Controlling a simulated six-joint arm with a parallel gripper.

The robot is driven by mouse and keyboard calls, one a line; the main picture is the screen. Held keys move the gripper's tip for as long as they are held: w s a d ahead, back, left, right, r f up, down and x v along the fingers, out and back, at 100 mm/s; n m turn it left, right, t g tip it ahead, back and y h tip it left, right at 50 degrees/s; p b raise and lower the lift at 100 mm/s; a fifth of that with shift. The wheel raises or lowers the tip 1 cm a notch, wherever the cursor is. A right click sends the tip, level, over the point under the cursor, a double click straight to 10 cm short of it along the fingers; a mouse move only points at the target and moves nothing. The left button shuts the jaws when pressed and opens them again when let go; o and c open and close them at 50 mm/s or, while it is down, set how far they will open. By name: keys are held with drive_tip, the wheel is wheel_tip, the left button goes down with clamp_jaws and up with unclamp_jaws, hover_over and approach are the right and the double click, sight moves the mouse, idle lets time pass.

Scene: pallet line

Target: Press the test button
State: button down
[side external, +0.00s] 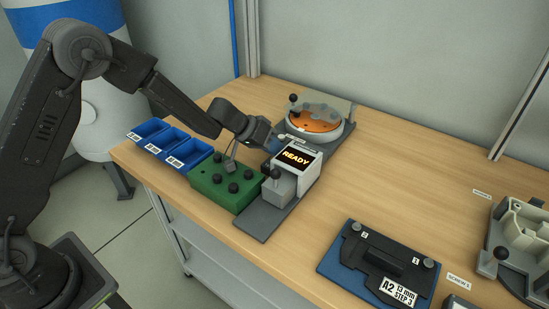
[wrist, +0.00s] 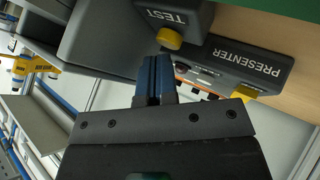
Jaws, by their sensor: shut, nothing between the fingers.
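The test button (wrist: 169,38) shows in the wrist view as a round yellow knob on a dark block marked TEST (wrist: 172,14). My gripper (wrist: 154,60) is shut and empty, its blue-tipped fingers together. In the wrist view the fingertips lie just below and left of the button; I cannot tell whether they touch it. In the side view my gripper (side external: 274,145) is beside the device with a READY display (side external: 295,158). The button cannot be made out there.
A dark box marked PRESENTER (wrist: 240,64) lies close to the button. In the side view, a green box with black knobs (side external: 215,190), blue bins (side external: 187,153) and an orange round dish (side external: 316,123) crowd the gripper. A blue-based A2 fixture (side external: 377,264) stands front right. The table between is clear.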

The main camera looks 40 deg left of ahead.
drive_tip(key=shift+s+a+f, duration=0.1)
drive_tip(key=shift+s+f, duration=0.05)
drive_tip(key=shift+s, duration=0.4)
drive_tip(key=shift+w+r, duration=0.15)
drive_tip(key=shift+r, duration=2.6)
drive_tip(key=shift+r, duration=0.1)
